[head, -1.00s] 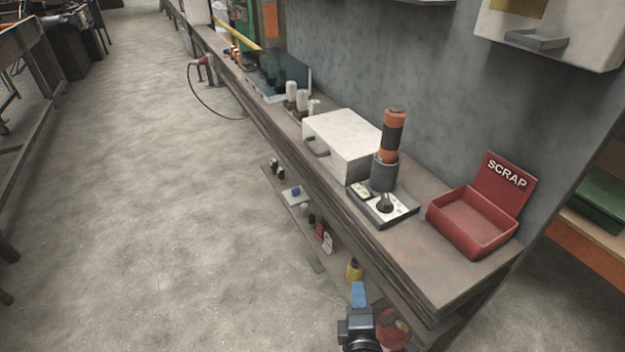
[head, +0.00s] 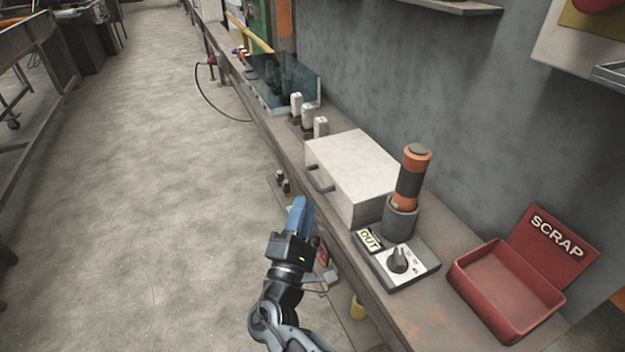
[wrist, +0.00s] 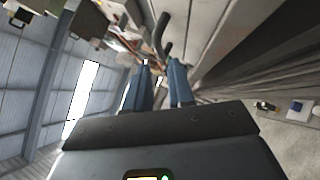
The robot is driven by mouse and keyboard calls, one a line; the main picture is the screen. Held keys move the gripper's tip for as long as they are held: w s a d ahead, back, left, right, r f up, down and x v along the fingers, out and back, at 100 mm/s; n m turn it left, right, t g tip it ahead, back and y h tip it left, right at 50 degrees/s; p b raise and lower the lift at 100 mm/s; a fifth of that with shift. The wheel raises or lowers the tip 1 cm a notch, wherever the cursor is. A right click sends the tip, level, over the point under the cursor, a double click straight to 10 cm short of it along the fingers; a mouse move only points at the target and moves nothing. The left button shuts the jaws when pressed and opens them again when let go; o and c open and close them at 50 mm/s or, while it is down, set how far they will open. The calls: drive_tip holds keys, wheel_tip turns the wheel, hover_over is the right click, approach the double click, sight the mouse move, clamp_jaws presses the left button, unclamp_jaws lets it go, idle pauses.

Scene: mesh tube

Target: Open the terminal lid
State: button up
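A white box with a closed lid (head: 358,160) stands on the workbench; I take it to be the terminal. A dark handle (head: 318,182) sticks out from its left-facing front. My gripper (head: 300,206), with blue fingers, is in front of the bench edge, below and apart from the handle. In the wrist view the two fingers (wrist: 165,82) are spread with an empty gap. A dark curved bar, probably the handle (wrist: 161,35), shows beyond the fingertips there.
A dial unit marked OUT (head: 397,262) with an orange and black cylinder (head: 411,177) stands right of the box. A red SCRAP bin (head: 510,290) is at the bench's near end. White-topped pieces (head: 308,115) stand behind the box.

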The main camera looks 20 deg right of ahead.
drive_tip(key=p+x, duration=0.1)
drive_tip(key=x, duration=0.5)
drive_tip(key=shift+w, duration=0.1)
clamp_jaws()
idle(0.4)
